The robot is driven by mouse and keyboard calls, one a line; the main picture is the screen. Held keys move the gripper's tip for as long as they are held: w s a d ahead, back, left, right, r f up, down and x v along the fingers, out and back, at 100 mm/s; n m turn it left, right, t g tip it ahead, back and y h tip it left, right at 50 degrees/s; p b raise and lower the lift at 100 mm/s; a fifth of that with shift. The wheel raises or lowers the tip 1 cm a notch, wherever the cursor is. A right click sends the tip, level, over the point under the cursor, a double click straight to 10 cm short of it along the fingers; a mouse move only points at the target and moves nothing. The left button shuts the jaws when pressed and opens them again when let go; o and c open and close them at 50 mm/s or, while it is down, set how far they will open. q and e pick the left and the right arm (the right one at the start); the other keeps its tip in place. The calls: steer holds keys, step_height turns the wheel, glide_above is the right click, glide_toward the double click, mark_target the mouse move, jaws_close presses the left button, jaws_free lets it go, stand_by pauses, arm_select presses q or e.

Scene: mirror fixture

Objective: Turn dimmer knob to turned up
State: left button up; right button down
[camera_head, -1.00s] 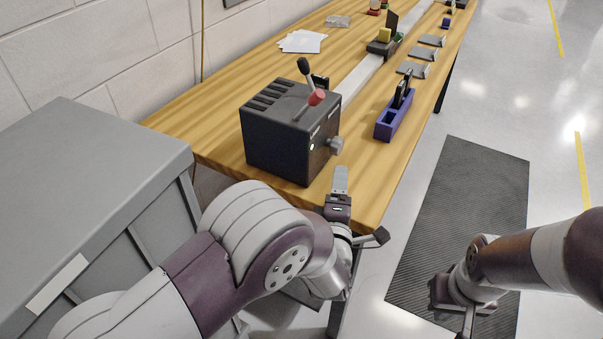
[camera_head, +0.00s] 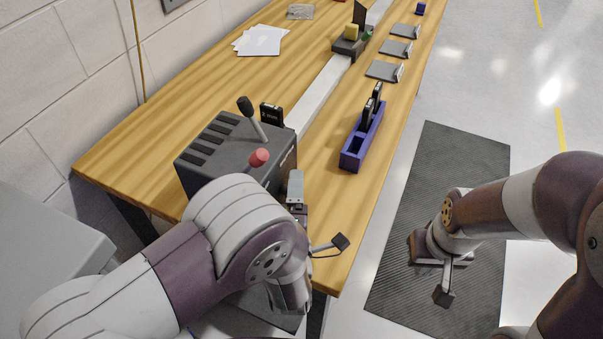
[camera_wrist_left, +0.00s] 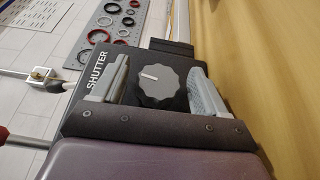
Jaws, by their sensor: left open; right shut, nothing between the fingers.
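The dimmer knob (camera_wrist_left: 157,82) is a grey, ridged dial with a white pointer line, on the dark face of a box. In the left wrist view it sits between the two open fingers of my left gripper (camera_wrist_left: 155,88), with a gap on each side. The dark control box (camera_head: 215,145) stands on the table in the head view, partly behind my left arm, and the knob is hidden there. My left gripper (camera_head: 296,195) is at the box's right side. My right gripper (camera_head: 442,280) is shut and empty over the dark floor mat.
The box carries a black-tipped lever (camera_head: 252,117) and a red-tipped lever (camera_head: 258,158). Grey plates (camera_head: 385,70) lie farther back. A grey cabinet (camera_head: 40,245) is at the left.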

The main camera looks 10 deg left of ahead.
stand_by(0.3)
arm_select(q)
steer(key=c, duration=1)
steer(key=shift+r+g+p, duration=0.3)
steer(key=shift+g+p, duration=0.1)
steer(key=shift+p, duration=0.5)
steer(key=m+g+p, duration=0.1)
steer(key=g+p, duration=0.2)
steer(key=p, duration=0.2)
steer(key=shift+r, duration=0.1)
steer(key=shift+m+g+y+p, duration=0.3)
steer(key=shift+m+g+p, duration=0.2)
steer(key=shift+g+p, duration=0.65)
steer(key=shift+f+g+p, duration=0.25)
steer(key=shift+f+p, duration=0.05)
steer(key=shift+p, duration=0.05)
